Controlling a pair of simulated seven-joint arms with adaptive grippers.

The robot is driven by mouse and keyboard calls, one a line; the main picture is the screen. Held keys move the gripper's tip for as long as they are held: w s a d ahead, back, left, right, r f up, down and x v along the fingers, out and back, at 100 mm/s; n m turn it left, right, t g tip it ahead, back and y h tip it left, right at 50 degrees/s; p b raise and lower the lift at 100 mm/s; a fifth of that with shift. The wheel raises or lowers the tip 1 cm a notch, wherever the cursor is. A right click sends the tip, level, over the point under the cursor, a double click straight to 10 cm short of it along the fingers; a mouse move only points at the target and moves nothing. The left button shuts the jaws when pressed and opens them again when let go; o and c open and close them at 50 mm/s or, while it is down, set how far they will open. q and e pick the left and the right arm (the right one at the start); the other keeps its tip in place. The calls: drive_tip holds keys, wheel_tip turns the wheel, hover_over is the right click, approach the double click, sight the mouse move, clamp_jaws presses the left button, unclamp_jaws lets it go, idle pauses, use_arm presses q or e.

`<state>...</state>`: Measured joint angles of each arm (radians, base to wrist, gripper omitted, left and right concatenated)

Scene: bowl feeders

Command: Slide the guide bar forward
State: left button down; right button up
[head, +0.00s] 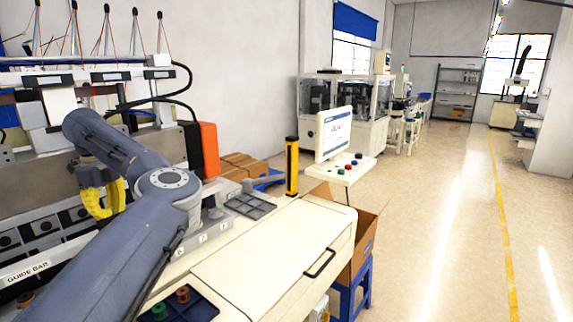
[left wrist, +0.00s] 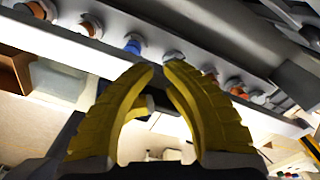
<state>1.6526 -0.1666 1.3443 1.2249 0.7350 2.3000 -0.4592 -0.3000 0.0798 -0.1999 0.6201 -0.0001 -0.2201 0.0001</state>
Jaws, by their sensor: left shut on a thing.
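The guide bar (head: 62,252) is a long pale bar along the front of the machine at the left of the head view, with a "GUIDE BAR" label at its near end. It appears to be the pale strip crossing the left wrist view (left wrist: 62,42). My left gripper (head: 101,210) has yellow curved fingers pointing down above the bar's far part. In the left wrist view the fingertips (left wrist: 161,70) are close together at the strip, shut on the guide bar; the exact contact is hard to see. My right gripper is not in view.
A cream cabinet top (head: 265,245) with a black handle lies to the right. A dark tray (head: 185,305) with spools sits near the bottom. A black-and-yellow post (head: 291,166) and a monitor (head: 334,133) stand behind. Open floor lies on the right.

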use_arm(q)
drive_tip(key=shift+w+d+f, duration=0.15)
drive_tip(key=shift+f, duration=0.1)
wheel_tip(320, 180, up, 9)
drive_tip(key=shift+a+r, duration=0.15)
drive_tip(key=shift+a, duration=0.05)
idle(0.6)
